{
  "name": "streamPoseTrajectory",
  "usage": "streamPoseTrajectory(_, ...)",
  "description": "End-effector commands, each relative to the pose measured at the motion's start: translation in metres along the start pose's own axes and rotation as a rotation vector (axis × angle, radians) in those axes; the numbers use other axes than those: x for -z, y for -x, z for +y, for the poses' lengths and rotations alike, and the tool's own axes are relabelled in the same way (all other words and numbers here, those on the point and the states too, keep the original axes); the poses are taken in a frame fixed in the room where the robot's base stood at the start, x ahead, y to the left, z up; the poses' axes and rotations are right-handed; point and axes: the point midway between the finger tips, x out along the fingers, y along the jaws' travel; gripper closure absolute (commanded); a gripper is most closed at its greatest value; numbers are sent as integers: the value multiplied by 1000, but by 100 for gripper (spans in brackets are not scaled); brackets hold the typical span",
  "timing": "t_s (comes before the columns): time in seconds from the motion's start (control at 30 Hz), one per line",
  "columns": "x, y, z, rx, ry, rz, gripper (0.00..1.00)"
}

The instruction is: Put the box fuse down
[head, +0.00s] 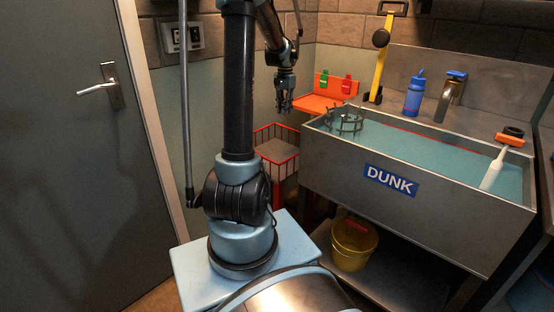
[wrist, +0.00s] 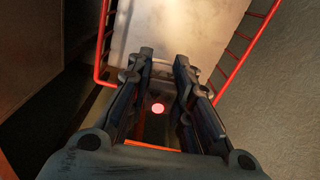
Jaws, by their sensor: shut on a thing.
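My gripper (head: 284,106) hangs in the head view above the red wire basket (head: 278,129), left of the orange shelf. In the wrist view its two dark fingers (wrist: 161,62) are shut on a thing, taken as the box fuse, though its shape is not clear. A small round pinkish-red spot (wrist: 157,107) shows between the fingers. I cannot tell whether it is part of the fuse. The basket's red rails also show in the wrist view (wrist: 102,45), on both sides of a pale panel (wrist: 190,25) beyond the fingertips.
The orange shelf (head: 312,103) with green and red items adjoins the steel sink (head: 335,150) marked DUNK. A blue bottle (head: 414,96) stands behind. A yellow bucket (head: 350,256) sits below.

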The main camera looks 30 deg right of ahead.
Motion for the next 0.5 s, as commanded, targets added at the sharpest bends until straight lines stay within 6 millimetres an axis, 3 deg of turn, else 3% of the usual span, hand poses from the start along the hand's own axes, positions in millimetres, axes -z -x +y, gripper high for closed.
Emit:
streamPoseTrajectory(0.03, -3, -21, -4, 0, -10, 0, 100)
streamPoseTrajectory(0.2, -18, -78, -9, 0, -49, 0, 100)
streamPoseTrajectory(0.33, -28, -107, -11, -1, -71, 0, 100)
streamPoseTrajectory(0.5, -37, -126, -11, -1, -86, 0, 100)
